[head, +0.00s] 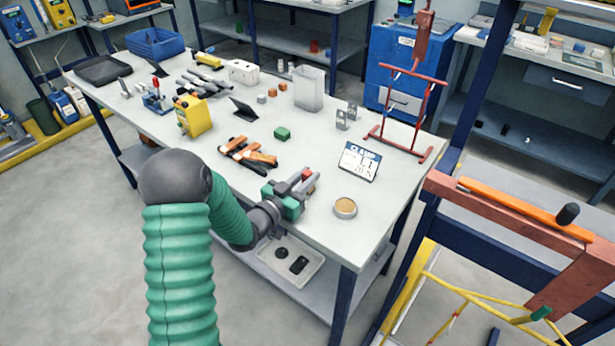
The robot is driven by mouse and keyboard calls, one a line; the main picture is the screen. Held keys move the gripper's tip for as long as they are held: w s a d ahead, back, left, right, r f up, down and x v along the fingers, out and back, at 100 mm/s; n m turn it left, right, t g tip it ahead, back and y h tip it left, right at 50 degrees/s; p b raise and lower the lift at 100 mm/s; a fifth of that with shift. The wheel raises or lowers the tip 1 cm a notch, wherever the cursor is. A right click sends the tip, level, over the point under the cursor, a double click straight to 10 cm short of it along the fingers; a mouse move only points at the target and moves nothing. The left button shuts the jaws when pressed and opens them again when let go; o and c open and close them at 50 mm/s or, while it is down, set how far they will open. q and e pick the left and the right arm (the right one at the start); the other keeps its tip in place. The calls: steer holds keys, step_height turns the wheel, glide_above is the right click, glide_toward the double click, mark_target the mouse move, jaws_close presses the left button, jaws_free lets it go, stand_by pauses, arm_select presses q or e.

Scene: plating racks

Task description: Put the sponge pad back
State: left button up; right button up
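My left gripper (303,184) is over the front edge of the light grey workbench (300,222), with its fingers pointing right. A small red patch shows at its fingertips; I cannot tell whether it is a held object or part of the gripper. A round tan pad in a shallow dish (345,208) sits on the bench to the right of the gripper. A small green block (282,133) lies farther back on the bench. Either could be the sponge pad; I cannot tell which. My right gripper is not in view.
A small sign (360,161) stands behind the tan dish. Orange-and-black clamps (248,153) lie left of the gripper. A red stand (404,115) is at the bench's right end. A tray (290,262) sits on the lower shelf. A red-brown rack beam (520,230) stands at right.

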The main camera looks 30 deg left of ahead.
arm_select(q)
steer(key=o, duration=0.4)
steer(key=shift+a, duration=0.25)
steer(key=shift+a+f, duration=0.1)
steer(key=shift+a, duration=0.15)
steer(key=shift+s+d+r, duration=0.1)
steer(key=shift+r, duration=0.15)
steer(key=s, duration=1.1)
steer(key=shift+s+a, duration=0.4)
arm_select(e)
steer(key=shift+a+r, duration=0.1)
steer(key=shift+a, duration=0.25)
arm_select(q)
steer(key=shift+s+f, duration=0.1)
steer(key=shift+f, duration=0.05)
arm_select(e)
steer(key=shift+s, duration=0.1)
